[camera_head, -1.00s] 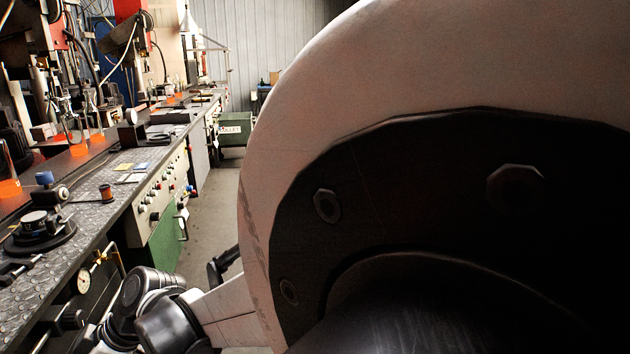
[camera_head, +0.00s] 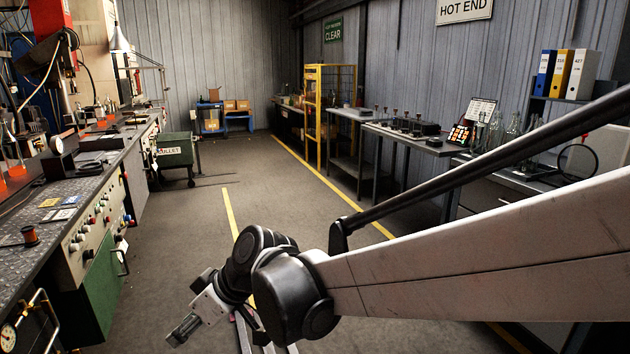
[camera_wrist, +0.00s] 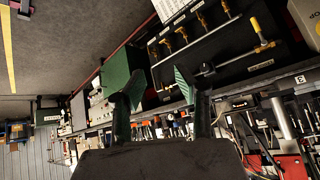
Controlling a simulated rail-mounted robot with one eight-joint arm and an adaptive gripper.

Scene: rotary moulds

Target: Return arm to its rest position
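My arm stretches in from the right of the head view and bends down at a dark wrist joint. My gripper (camera_head: 183,331) hangs low over the floor, left of the yellow floor line, with nothing in it. In the wrist view its two green-faced fingers (camera_wrist: 158,88) stand apart with a clear gap between them, so it is open. Neither finger touches anything that I can see. The wrist view is turned on its side and looks past the fingers to a dark panel with brass fittings (camera_wrist: 195,40).
A long machine bench (camera_head: 88,165) with a green-and-cream control front runs along the left. A green cart (camera_head: 176,150) stands beyond it. Work tables (camera_head: 405,135) and a yellow cage frame (camera_head: 330,110) line the right wall. The floor aisle (camera_head: 240,180) between is clear.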

